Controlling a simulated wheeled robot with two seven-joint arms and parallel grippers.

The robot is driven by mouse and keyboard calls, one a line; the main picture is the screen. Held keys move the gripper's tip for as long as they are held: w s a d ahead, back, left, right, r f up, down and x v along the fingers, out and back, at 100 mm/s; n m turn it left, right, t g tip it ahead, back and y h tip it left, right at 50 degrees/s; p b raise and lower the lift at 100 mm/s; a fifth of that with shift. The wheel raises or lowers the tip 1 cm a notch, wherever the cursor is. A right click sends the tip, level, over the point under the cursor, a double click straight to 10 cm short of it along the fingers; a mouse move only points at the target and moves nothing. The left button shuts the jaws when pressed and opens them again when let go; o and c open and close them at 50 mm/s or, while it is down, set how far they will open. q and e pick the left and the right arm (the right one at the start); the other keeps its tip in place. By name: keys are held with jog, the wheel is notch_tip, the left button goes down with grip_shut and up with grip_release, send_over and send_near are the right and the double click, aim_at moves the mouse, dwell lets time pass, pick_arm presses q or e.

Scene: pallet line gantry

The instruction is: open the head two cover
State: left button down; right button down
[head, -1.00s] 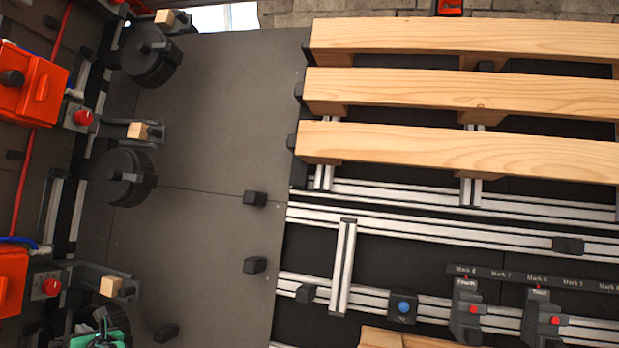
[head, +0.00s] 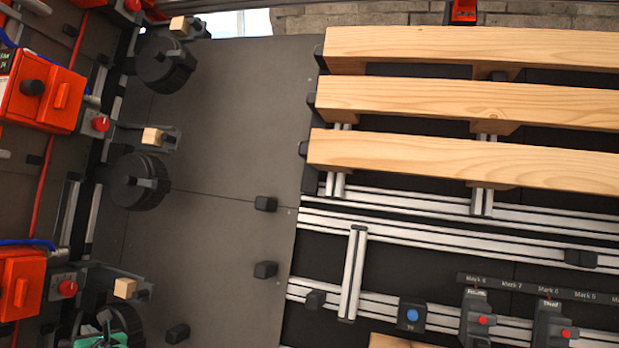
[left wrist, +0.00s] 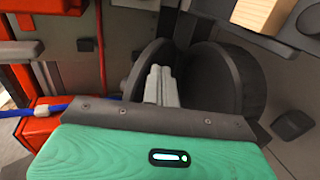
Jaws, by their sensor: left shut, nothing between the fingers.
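Several round black drum-like covers stand along the left side in the head view: a top one (head: 165,64), a middle one (head: 130,188) and a bottom one (head: 126,318). No readable label shows which is head two. My left gripper, with its green body (head: 100,341), is at the bottom cover and partly cut off by the frame's lower edge. In the left wrist view its pale fingers (left wrist: 158,78) are shut and empty, in front of a round black cover (left wrist: 228,78). I cannot tell whether they touch it. My right gripper is not in view.
Orange boxes (head: 40,92) with red knobs (head: 100,124) and small wood blocks (head: 153,136) line the left side. Light wood planks (head: 460,158) lie on rails at the right. The grey plate (head: 240,110) between is mostly clear, with small black blocks (head: 265,204).

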pick_arm(q)
jog(key=shift+s+a+r+p, duration=0.2)
jog(key=shift+s+a+p, duration=0.05)
jog(key=shift+a+p, duration=0.25)
jog(key=shift+s+a+r+p, duration=0.25)
jog(key=shift+a+p, duration=0.1)
jog(key=shift+a, duration=0.2)
jog(key=shift+s+a+r+p, duration=0.15)
jog(key=shift+a+p, duration=0.15)
jog(key=shift+a, duration=0.15)
jog(key=shift+s+a+r+p, duration=0.15)
jog(key=shift+a+p, duration=0.15)
jog(key=shift+a, duration=0.35)
